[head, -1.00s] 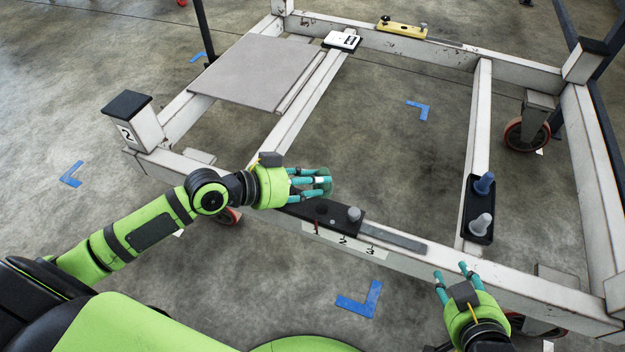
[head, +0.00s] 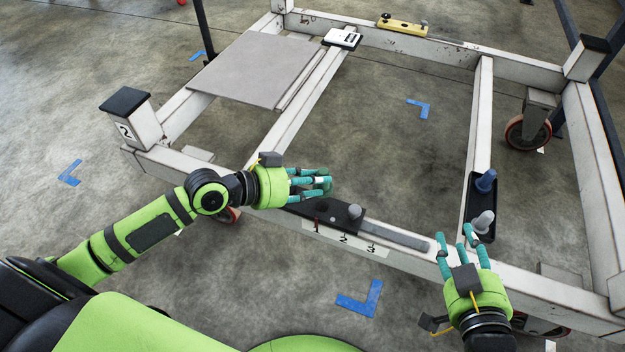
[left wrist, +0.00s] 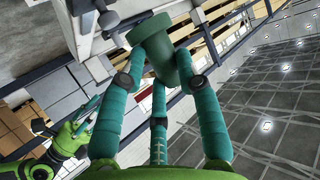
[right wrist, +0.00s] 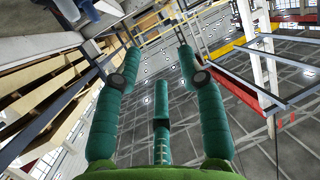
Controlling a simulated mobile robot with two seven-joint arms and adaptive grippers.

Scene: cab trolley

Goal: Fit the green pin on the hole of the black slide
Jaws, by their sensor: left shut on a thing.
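The green pin (left wrist: 158,45) is held between the fingertips of my left gripper (left wrist: 165,75), which is shut on it; its wide head and narrower shaft show in the left wrist view. In the head view my left gripper (head: 312,184) holds the pin (head: 327,184) just above the left part of the black slide (head: 330,212), on the front beam. The slide shows a dark hole and a grey pin (head: 354,212) standing in it. My right gripper (head: 460,240) is open and empty over the front beam; it also shows empty in the right wrist view (right wrist: 155,65).
A black tray (head: 470,210) with a blue pin (head: 486,181) and a grey pin (head: 483,223) sits on the right crossbar, close to my right gripper. A grey bar (head: 400,237) extends right from the slide. A yellow block (head: 402,27) lies on the far beam.

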